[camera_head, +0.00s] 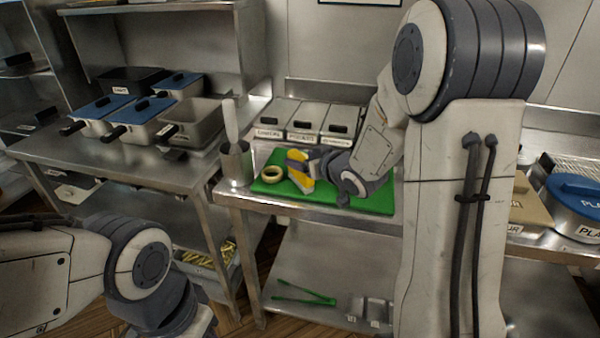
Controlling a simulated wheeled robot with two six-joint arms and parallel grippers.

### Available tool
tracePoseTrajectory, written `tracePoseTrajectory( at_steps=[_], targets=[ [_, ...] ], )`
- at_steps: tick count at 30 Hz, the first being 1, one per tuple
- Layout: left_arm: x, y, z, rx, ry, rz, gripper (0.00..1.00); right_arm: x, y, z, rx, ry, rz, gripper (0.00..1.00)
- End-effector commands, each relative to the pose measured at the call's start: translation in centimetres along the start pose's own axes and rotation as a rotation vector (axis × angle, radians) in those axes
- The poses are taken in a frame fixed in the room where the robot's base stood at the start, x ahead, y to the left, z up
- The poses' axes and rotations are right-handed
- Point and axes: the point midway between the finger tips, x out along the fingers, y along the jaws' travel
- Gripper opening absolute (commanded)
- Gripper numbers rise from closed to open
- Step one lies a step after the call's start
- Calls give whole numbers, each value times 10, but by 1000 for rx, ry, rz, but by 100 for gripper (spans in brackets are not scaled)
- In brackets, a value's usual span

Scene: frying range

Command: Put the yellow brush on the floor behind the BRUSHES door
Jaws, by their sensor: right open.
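No door marked BRUSHES shows in this view.
A steel pot (236,162) stands at the table's left corner. Labelled lidded bins (305,118) line the back. Fryers with blue lids (140,120) stand left. Green tongs (303,294) lie on the lower shelf.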

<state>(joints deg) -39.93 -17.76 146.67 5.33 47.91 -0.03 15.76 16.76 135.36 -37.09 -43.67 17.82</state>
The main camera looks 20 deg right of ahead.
Motion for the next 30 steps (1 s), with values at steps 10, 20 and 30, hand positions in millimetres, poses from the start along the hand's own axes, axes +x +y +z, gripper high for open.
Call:
tracePoseTrajectory(
  at_steps=[10,20,30],
  targets=[
    [-4,0,0,0,0,0,50,39,5,7,-1,-3,-1,72],
    [-4,0,0,0,0,0,50,56,5,6,-1,-1,1,72],
    [-4,0,0,0,0,0,50,56,5,6,-1,0,1,0]
  ],
)
